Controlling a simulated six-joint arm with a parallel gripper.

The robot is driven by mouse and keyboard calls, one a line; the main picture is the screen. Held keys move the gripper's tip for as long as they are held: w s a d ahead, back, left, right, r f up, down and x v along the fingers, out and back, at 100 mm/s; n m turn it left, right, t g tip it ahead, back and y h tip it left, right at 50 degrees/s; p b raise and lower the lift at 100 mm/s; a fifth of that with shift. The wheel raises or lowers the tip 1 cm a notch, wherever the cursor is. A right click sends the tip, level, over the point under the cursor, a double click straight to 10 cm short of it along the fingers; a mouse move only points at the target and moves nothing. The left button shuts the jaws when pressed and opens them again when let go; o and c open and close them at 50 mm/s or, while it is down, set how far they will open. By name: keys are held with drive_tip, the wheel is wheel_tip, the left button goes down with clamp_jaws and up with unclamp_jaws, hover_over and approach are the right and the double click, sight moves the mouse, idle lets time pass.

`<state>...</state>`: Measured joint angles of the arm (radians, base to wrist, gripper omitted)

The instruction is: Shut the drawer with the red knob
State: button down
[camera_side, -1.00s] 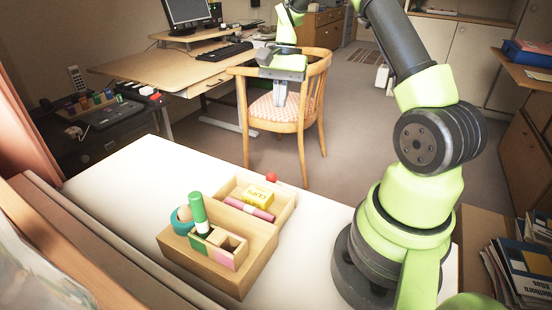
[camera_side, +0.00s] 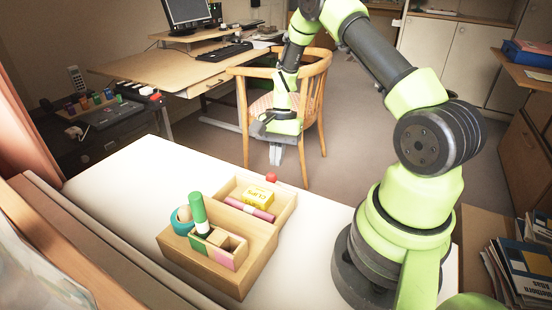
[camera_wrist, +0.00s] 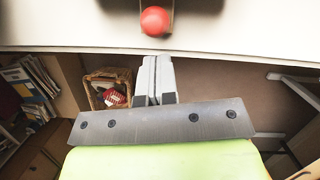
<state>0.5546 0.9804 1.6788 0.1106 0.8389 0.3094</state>
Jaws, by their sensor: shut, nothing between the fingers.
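The small wooden drawer box (camera_side: 240,277) stands on the white table. Its drawer (camera_side: 284,211) is pulled out toward the back, away from the side camera, and holds a yellow box (camera_side: 257,196) and a pink roll (camera_side: 249,209). The red knob (camera_side: 271,177) sits on the drawer's far front; it also shows at the top of the wrist view (camera_wrist: 155,21). My gripper (camera_side: 276,158) is shut and empty, pointing down behind the knob, apart from it. In the wrist view the fingers (camera_wrist: 156,78) are together, below the knob in the picture.
The white table (camera_side: 125,190) is clear to the left. A wooden chair (camera_side: 309,110) stands beyond its far edge.

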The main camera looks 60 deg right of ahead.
drive_tip(key=shift+s+a+f, duration=0.1)
drive_tip(key=shift+a, duration=0.4)
drive_tip(key=a, duration=1)
drive_tip(key=shift+s+a, duration=0.1)
drive_tip(key=shift+a, duration=0.2)
drive_tip(key=shift+d, duration=0.15)
